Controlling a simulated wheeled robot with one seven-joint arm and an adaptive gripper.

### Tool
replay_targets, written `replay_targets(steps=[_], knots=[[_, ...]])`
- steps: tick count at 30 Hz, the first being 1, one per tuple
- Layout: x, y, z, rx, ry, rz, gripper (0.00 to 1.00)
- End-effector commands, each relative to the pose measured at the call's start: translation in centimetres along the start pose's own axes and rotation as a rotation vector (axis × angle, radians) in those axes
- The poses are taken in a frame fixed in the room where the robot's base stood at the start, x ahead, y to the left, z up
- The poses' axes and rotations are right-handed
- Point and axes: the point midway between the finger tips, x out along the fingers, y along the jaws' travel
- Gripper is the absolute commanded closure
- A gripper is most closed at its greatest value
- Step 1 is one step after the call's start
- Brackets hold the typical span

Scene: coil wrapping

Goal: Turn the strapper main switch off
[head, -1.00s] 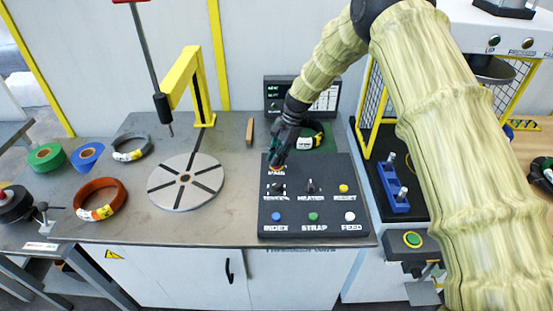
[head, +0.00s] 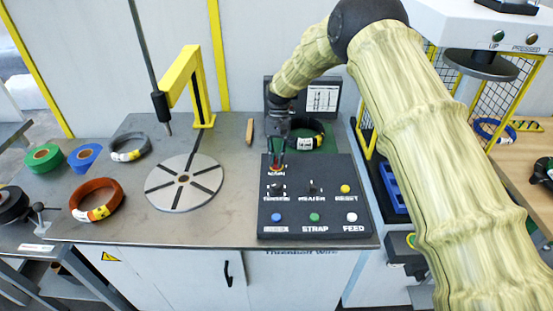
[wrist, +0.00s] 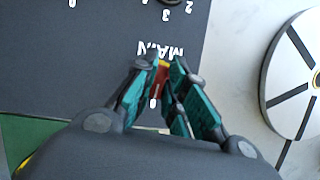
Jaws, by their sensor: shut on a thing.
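The dark control panel (head: 334,214) lies on the metal bench, with labelled knobs and buttons. Its main switch (head: 277,169), red and yellow, is at the upper left of the panel. In the wrist view the red main switch (wrist: 160,79) is between the fingertips, beside the white MAIN lettering. My gripper (head: 277,162) points down at it from above, with its green-sided fingers (wrist: 162,76) shut on the switch. The fingers hide much of the switch, so I cannot read its position.
Two black selector knobs (head: 312,187) and several coloured buttons sit nearer the front of the panel. A dark coil (head: 306,136) lies behind it. The round turntable (head: 184,182) and yellow post (head: 201,88) stand to the left. An orange coil (head: 97,198) lies further left.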

Motion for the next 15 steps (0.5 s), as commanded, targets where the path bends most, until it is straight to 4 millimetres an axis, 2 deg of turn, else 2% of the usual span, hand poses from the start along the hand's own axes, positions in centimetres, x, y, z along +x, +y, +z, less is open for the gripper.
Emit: replay_targets(steps=[1,15], knots=[[0.83,-0.01,0.2,-0.023,-0.012,0.013,1.0],[0.9,0.03,0.26,-0.126,-0.014,0.056,1.0]])
